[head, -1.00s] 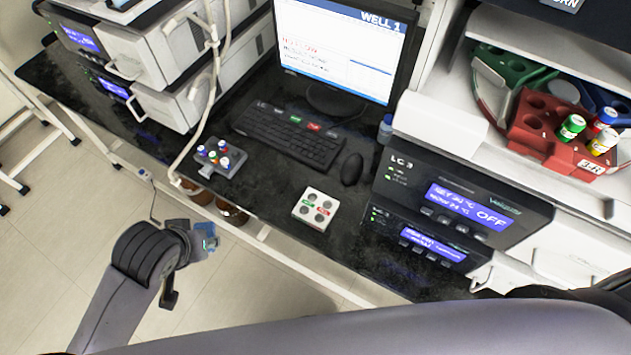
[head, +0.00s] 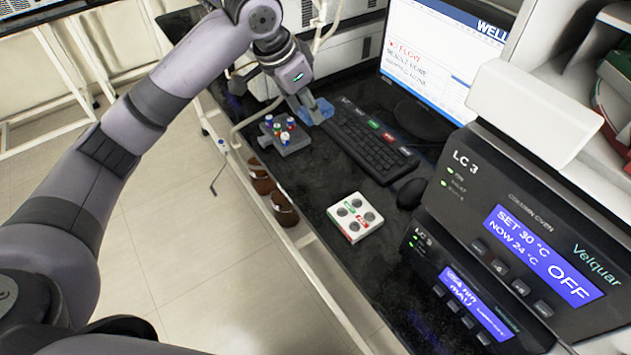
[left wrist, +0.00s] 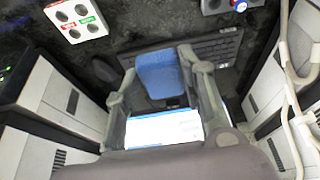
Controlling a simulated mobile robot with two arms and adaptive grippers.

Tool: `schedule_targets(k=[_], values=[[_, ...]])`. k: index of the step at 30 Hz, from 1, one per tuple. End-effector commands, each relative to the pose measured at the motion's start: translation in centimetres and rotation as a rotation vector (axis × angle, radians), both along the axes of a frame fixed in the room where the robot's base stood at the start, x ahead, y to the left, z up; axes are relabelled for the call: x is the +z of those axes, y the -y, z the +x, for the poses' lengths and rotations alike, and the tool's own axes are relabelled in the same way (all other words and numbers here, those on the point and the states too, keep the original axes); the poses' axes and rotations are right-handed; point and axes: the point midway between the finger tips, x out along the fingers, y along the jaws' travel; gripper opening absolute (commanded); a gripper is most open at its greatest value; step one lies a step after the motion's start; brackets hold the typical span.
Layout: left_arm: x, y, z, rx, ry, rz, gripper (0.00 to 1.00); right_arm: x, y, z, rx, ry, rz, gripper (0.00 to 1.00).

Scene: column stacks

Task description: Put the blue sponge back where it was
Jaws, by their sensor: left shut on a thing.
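The blue sponge (head: 321,110) is held in my left gripper (head: 308,108), over the dark bench between the grey vial rack and the keyboard. In the left wrist view the sponge (left wrist: 158,76) stands between the two fingers, with the keyboard behind it. I cannot tell how far the sponge is above the bench. My right gripper is not in view.
A grey rack (head: 286,140) with coloured-cap vials is just left of the sponge. The keyboard (head: 370,138), mouse (head: 411,193) and a white four-hole block (head: 355,217) lie on the bench. The oven (head: 520,240) stands at right. Bare bench shows around the white block.

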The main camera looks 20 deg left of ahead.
Motion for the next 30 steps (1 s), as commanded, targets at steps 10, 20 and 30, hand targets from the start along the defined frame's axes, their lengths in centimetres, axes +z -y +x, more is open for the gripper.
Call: schedule_targets(k=[10,20,30], values=[[-3.4,-0.3,0.4,-0.020,-0.002,-0.007,0.14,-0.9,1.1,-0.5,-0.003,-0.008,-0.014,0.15],[-11.9,-0.2,0.4,-0.019,0.001,-0.007,0.14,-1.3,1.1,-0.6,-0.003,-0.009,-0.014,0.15],[-15.2,-0.2,0.4,-0.019,0.004,-0.008,0.14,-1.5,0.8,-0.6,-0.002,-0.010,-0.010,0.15]])
